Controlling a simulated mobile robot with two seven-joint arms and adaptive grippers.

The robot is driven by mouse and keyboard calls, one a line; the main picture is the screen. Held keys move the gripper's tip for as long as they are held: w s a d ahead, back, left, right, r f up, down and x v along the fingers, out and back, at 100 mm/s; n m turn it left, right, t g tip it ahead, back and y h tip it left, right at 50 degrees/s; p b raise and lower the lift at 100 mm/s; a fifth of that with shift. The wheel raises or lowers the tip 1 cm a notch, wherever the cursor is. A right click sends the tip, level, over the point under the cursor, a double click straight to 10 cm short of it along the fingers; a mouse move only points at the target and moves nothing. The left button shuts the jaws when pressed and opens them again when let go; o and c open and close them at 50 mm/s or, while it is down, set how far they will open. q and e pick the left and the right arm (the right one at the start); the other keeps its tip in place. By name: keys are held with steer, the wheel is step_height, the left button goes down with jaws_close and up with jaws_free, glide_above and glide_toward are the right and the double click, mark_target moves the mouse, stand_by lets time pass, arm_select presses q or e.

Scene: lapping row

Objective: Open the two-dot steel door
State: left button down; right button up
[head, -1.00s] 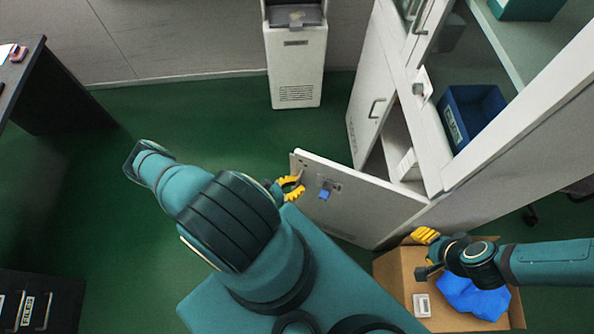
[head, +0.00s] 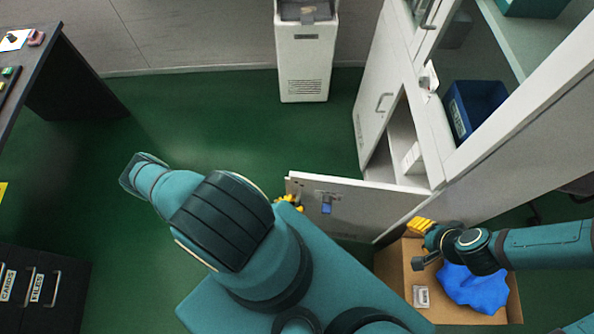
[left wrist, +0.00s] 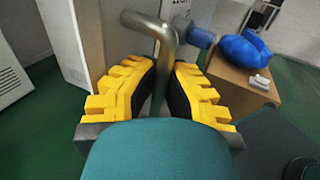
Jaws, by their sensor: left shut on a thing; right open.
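The steel door (head: 365,208) is a pale low cabinet door standing ajar, with a blue-tabbed lock (head: 326,208) on its face. I cannot make out the two dots. My left gripper (head: 289,203) is at the door's free edge, mostly hidden behind my left arm in the head view. In the left wrist view, its yellow fingers (left wrist: 165,78) are shut around a bent metal handle (left wrist: 163,32). My right gripper (head: 424,244) is open and empty over the left side of a cardboard box.
A white dispenser (head: 304,65) is against the wall. Green floor left of the door is clear.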

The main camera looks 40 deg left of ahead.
arm_select(q)
steer(key=shift+s+a+f, duration=0.1)
steer(key=shift+s+a, duration=0.05)
steer(key=shift+a, duration=0.05)
steer(key=c, duration=1)
jaws_free()
steer(key=shift+d, duration=0.1)
steer(key=v, duration=1.2)
steer(key=shift+s, duration=0.1)
